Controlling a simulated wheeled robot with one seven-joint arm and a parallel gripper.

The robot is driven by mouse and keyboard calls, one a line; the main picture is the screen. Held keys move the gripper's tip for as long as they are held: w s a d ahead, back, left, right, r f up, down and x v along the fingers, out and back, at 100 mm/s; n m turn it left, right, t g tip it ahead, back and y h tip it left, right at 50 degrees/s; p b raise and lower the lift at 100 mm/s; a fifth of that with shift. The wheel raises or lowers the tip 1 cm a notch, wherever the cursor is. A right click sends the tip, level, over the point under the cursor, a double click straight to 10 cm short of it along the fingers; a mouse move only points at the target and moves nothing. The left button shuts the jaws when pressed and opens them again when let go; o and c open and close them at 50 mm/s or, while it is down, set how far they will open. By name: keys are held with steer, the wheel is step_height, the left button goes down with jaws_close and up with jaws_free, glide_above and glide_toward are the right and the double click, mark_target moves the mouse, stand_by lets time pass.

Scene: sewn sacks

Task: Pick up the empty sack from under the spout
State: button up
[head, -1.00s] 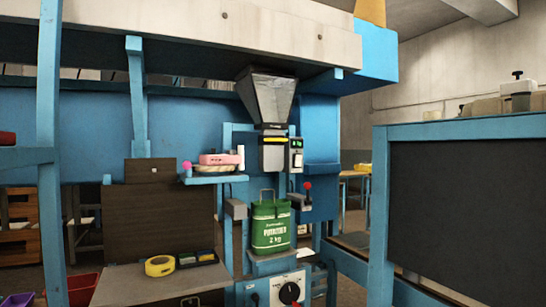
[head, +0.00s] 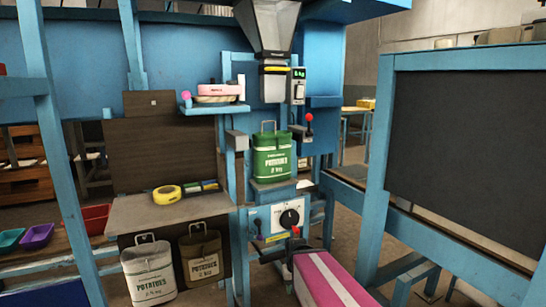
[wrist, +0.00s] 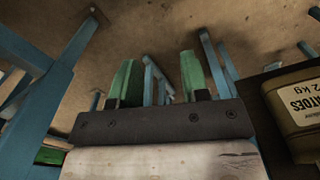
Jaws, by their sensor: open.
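A green sack (head: 271,158) with white potato lettering and a wire handle stands upright on a small ledge below the grey hopper spout (head: 274,82) in the head view. There is a gap between spout and sack, and I cannot see inside the sack. In the wrist view my gripper (wrist: 157,60) has its two green fingers apart with nothing between them. My gripper is not clearly visible in the head view, and the green sack is not recognisable in the wrist view, so I cannot tell their distance.
A pale sack (head: 149,276) and a brown sack (head: 201,260) stand low at the left; a brown sack shows at the wrist view's right edge (wrist: 298,112). A grey bench (head: 150,214) holds a yellow tape (head: 167,194). A dark panel (head: 465,145) stands right. Blue posts flank the spout.

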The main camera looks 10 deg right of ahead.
stand_by(0.4)
steer(key=shift+c, duration=0.5)
steer(key=n+t+y, duration=0.4)
steer(key=t+y, duration=0.2)
steer(key=t, duration=1.1)
glide_toward(279, 145)
steer(key=shift+x, duration=4.55)
jaws_close()
